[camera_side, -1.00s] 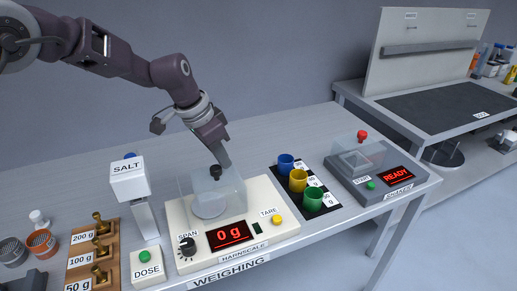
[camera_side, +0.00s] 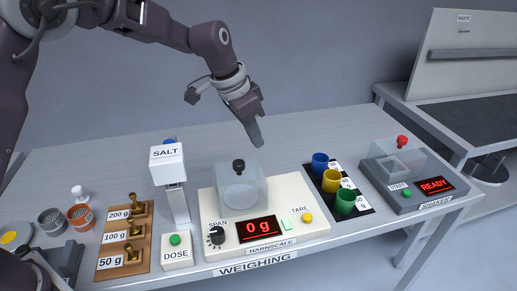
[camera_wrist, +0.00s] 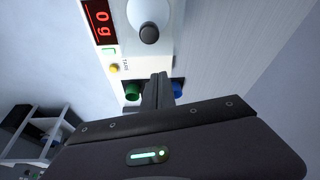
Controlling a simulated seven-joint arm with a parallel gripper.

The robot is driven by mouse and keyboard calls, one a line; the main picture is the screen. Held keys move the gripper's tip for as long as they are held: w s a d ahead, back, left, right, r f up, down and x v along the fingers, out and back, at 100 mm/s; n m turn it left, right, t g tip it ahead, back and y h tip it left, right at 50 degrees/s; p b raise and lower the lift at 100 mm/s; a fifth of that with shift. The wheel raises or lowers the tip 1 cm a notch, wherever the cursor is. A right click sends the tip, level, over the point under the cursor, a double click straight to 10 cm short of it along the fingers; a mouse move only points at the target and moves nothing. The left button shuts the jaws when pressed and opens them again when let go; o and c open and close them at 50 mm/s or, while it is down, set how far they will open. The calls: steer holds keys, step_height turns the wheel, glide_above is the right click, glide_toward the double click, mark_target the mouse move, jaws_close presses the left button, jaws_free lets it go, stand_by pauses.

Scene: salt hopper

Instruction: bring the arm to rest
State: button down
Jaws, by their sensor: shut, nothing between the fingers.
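My gripper (camera_side: 255,134) is shut and empty. In the side view it hangs in the air above and slightly behind the scale (camera_side: 292,228), pointing down and clear of everything. The scale's clear cover (camera_side: 240,190) with its black knob (camera_side: 239,165) is closed over the pan, and the display reads 0 g. In the wrist view my shut fingers (camera_wrist: 158,90) point toward the scale, with the black knob (camera_wrist: 149,33) beyond them and the green cup (camera_wrist: 132,91) and blue cup (camera_wrist: 178,88) to either side.
The salt dispenser (camera_side: 170,175) stands left of the scale, beside a wooden block of brass weights (camera_side: 124,240). Blue, yellow (camera_side: 330,190) and green cups stand on a black mat right of the scale. The shaker (camera_side: 405,177), reading READY, is at the right. The back of the table is clear.

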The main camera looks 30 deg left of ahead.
steer(key=s+a+r+n, duration=0.2)
steer(key=s+a+r, duration=0.3)
steer(key=s+r, duration=0.7)
steer(key=s+a+f+n+t+y, duration=0.1)
steer(key=s+a+n, duration=0.1)
steer(key=s, duration=0.9)
steer(key=s+a+f+n+t+y, duration=0.1)
steer(key=s+a, duration=0.3)
steer(key=s, duration=0.8)
steer(key=shift+s+f+n, duration=0.2)
steer(key=shift+f+n, duration=0.3)
steer(key=shift+n, duration=0.2)
